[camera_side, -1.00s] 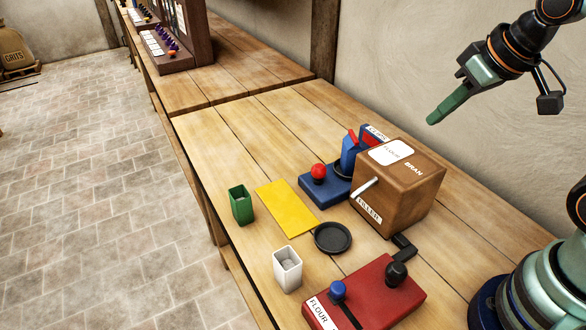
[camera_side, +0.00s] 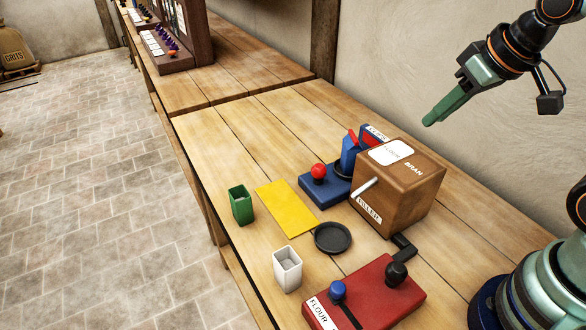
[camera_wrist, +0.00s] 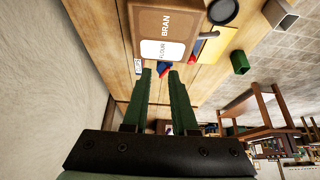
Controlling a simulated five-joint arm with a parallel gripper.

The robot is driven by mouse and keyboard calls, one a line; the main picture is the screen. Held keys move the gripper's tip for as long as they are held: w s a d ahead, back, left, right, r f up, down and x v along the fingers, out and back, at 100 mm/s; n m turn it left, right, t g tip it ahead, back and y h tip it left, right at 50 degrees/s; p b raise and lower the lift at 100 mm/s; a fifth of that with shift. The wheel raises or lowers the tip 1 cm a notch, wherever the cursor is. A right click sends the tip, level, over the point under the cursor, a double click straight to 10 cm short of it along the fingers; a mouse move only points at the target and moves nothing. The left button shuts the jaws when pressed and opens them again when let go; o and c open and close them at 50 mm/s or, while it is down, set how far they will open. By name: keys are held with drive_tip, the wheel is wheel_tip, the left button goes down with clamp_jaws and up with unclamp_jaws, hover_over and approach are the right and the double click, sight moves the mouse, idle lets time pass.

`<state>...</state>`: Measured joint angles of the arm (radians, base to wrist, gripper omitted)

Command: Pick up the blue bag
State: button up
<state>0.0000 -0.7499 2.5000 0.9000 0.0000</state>
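I can make out no plain blue bag in either view. Small open-topped containers stand on the bench: a green one (camera_side: 239,208) and a white one (camera_side: 287,272); the green one also shows in the wrist view (camera_wrist: 239,64). A blue device (camera_side: 322,194) with a red ball knob and a blue upright part stands behind the brown box (camera_side: 398,195), which partly hides it. My gripper (camera_side: 428,122) is high above the bench, beyond the box, touching nothing. In the wrist view my gripper (camera_wrist: 161,72) has its two green fingers apart with nothing between them.
A yellow mat (camera_side: 286,208) and a black dish (camera_side: 332,238) lie in front of the box. A red lever panel (camera_side: 365,297) sits at the near edge. A plaster wall (camera_side: 400,60) runs behind the bench.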

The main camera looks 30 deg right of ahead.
drive_tip(key=o, duration=0.8)
drive_tip(key=shift+o, duration=0.2)
drive_tip(key=shift+w, duration=0.1)
drive_tip(key=n+g, duration=0.5)
drive_tip(key=n, duration=0.8)
hover_over(349, 156)
drive_tip(key=w+d, duration=0.2)
drive_tip(key=f, duration=0.7)
drive_tip(key=shift+s+a+f, duration=0.15)
drive_tip(key=shift+s+f, duration=0.1)
drive_tip(key=shift+f, duration=0.1)
drive_tip(key=shift+w+f+n+g, duration=0.2)
drive_tip(key=shift+f+n+g, duration=0.1)
drive_tip(key=shift+f, duration=0.35)
wheel_tip(349, 156, down, 11)
drive_tip(key=shift+s+f, duration=0.1)
drive_tip(key=shift+f, duration=0.1)
